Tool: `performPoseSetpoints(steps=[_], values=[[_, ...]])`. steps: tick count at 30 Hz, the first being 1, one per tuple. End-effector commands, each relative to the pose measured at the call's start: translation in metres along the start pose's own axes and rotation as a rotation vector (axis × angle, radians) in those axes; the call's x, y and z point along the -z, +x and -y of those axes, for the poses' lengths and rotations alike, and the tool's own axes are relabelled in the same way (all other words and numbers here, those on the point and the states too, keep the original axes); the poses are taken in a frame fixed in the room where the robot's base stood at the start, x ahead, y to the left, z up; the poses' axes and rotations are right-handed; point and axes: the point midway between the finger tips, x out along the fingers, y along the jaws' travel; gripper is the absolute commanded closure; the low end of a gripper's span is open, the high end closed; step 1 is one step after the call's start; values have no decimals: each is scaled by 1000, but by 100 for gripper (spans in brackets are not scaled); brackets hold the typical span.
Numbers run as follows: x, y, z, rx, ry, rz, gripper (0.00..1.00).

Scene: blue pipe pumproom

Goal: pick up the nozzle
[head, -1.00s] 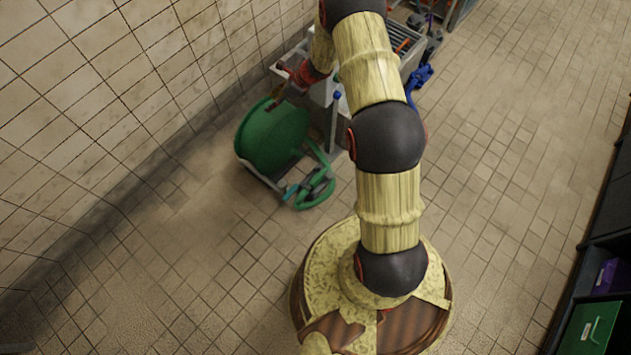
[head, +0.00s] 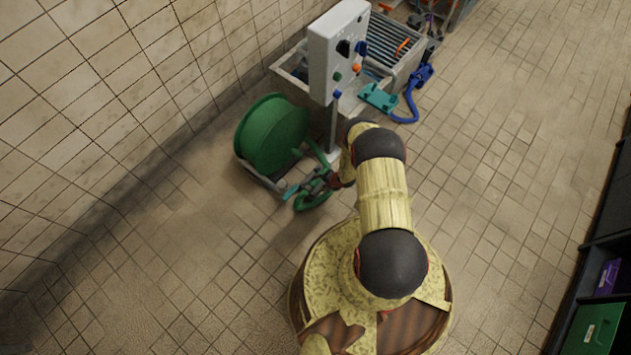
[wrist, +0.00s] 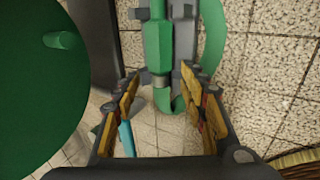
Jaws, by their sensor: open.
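A small teal piece (head: 292,191), which looks like the nozzle, lies low beside the green hose (head: 312,202) at the foot of the reel. It also shows in the wrist view (wrist: 127,138), partly hidden by the left finger. My gripper (head: 317,182) is over the hose, pointing down; its fingers are hard to make out in the head view. In the wrist view my gripper (wrist: 161,85) is open, with a green faceted piece (wrist: 158,45) with grey parts beyond and between the fingertips. I cannot tell whether this piece belongs to the nozzle, or whether the fingers touch it.
The green hose reel (head: 270,135) stands left of my gripper, near the tiled wall. A grey control box (head: 337,50) on a post and a slatted trough (head: 380,45) stand behind. Dark shelving (head: 603,260) is at the right. The floor between is clear.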

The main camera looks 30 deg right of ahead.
Motion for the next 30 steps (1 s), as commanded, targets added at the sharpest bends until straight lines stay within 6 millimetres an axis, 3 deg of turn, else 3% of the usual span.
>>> performPoseSetpoints(steps=[11,20,30], values=[[-1,34,2,0,5,1,58],[-4,74,2,0,4,1,58],[-5,76,0,0,5,1,61]])
